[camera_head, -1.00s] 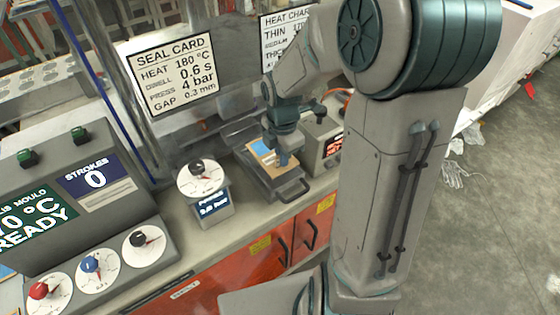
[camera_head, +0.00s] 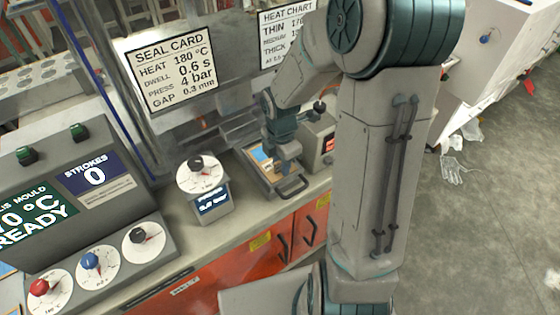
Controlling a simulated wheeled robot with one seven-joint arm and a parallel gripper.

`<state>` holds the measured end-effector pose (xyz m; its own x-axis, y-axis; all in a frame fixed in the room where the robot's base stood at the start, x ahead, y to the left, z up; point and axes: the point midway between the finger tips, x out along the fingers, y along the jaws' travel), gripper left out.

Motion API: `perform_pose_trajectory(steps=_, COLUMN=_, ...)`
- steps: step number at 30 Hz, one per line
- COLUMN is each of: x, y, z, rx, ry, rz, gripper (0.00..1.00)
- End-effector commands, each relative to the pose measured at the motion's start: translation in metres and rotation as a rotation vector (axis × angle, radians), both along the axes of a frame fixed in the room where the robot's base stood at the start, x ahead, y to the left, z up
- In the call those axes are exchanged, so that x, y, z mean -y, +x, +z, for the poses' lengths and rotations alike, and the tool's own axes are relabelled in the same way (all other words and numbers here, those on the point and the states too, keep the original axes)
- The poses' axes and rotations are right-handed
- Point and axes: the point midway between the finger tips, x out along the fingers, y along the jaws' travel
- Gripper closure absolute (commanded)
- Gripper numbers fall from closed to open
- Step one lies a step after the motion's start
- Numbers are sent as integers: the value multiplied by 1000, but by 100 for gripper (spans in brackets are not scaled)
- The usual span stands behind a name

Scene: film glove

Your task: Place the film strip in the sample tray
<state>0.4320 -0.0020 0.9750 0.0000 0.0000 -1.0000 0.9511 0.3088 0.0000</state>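A grey tray with a dark front handle (camera_head: 293,187) sits on the bench in the middle of the camera_head view. A small tan and bluish patch (camera_head: 261,158) shows inside it; I cannot tell whether this is the film strip or the tray's lining. My gripper (camera_head: 287,168) points down over the right part of the tray, close to its floor. Its fingers are small and partly hidden, so I cannot see whether they are apart or hold anything. Contact with the tray cannot be told.
A round dial on a display box (camera_head: 203,183) stands left of the tray. A grey box with a red display (camera_head: 321,141) stands close on its right. The control console (camera_head: 80,205) is at the left. Orange cupboards (camera_head: 262,252) are below the bench.

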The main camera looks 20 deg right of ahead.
Motion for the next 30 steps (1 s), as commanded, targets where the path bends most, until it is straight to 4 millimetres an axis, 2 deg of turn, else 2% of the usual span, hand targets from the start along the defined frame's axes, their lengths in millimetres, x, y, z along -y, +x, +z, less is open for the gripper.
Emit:
perform_pose_trajectory(steps=6, x=0, y=0, z=2, rx=1, ry=0, rz=0, gripper=71)
perform_pose_trajectory(steps=10, x=0, y=1, z=11, rx=3, ry=0, rz=-1, gripper=71)
perform_pose_trajectory(steps=24, x=0, y=1, z=102, rx=5, ry=-2, rz=0, gripper=71)
perform_pose_trajectory(steps=30, x=0, y=0, z=122, rx=3, ry=-2, rz=-4, gripper=71)
